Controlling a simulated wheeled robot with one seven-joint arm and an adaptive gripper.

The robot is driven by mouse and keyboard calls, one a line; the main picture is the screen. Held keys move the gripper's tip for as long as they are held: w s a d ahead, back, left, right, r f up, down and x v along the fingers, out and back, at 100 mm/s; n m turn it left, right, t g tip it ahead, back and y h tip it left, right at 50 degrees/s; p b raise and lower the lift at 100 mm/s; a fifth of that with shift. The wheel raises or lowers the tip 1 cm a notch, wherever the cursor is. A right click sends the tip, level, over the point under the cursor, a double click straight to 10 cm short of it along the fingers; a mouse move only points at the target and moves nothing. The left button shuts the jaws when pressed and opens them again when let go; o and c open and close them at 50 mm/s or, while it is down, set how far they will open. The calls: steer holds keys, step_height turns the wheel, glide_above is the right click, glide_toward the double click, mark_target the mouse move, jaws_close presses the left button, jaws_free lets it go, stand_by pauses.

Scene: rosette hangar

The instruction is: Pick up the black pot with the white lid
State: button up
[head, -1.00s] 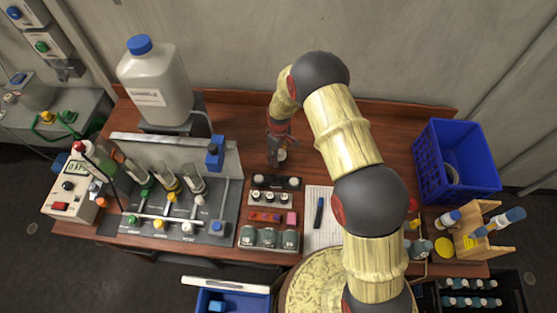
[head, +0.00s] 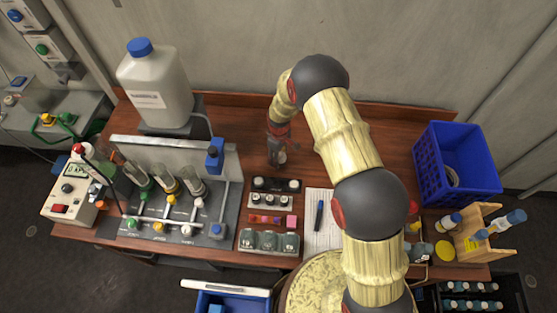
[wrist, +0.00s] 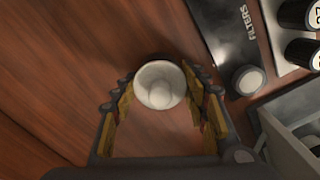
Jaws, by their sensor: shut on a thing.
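In the wrist view a round white lid (wrist: 160,84) with a pale raised middle sits between the two fingers of my gripper (wrist: 161,100). I take it as the top of the pot; its black side is hidden from above. The yellow-padded fingers are on either side of it, shut on the pot. In the head view my gripper (head: 277,153) points down over the bare wood behind the black filters holder, with the pot small and mostly hidden at its tips. I cannot tell whether the pot touches the table.
The black filters holder (head: 276,184) with pale round tops stands just in front of my gripper. The glassware stand (head: 175,205) and white canister (head: 155,88) are left. A blue crate (head: 456,165) is right. Bare wood (head: 230,120) lies behind and left.

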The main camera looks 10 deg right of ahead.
steer(key=shift+r, duration=0.1)
steer(key=shift+r+p, duration=1.4)
steer(key=shift+r, duration=2)
steer(key=shift+r, duration=0.1)
